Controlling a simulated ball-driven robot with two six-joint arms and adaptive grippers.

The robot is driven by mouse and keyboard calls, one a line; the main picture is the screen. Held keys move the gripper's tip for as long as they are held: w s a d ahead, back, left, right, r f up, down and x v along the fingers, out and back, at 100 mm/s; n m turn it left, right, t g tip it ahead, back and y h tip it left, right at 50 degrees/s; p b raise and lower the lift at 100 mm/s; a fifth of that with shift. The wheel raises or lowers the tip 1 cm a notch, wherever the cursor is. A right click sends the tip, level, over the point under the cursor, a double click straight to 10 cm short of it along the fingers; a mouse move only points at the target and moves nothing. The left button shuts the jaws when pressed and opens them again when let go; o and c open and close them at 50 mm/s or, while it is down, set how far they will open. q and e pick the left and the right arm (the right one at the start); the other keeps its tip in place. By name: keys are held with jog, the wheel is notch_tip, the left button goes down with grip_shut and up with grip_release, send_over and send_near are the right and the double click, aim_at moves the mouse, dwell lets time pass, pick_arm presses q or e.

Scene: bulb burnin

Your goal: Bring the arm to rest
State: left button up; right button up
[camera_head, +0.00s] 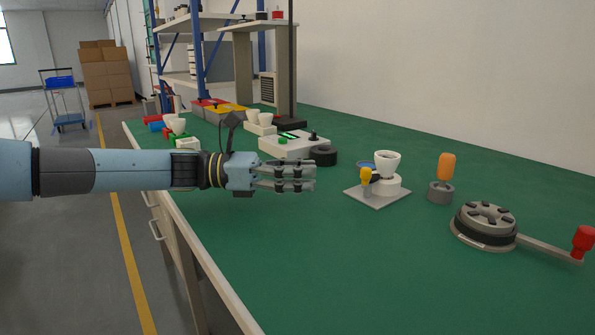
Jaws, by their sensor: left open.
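My left arm reaches in from the left, held level over the front edge of the green bench. Its gripper (312,178) is open and empty, above the bench top. To its right and apart from it is a grey plate (377,197) carrying a white cup-shaped part (388,163) and a small yellow knob (366,175). My right gripper is not in view.
An orange-handled tool (447,167) stands in a grey holder (440,193). A round grey fixture (485,222) has a lever with a red knob (583,241). A white device (290,144) sits behind my gripper. The front of the green bench (330,270) is clear.

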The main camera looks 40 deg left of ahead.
pick_arm(q)
jog(key=shift+s+a, duration=0.25)
jog(key=shift+a, duration=0.05)
dwell(0.4)
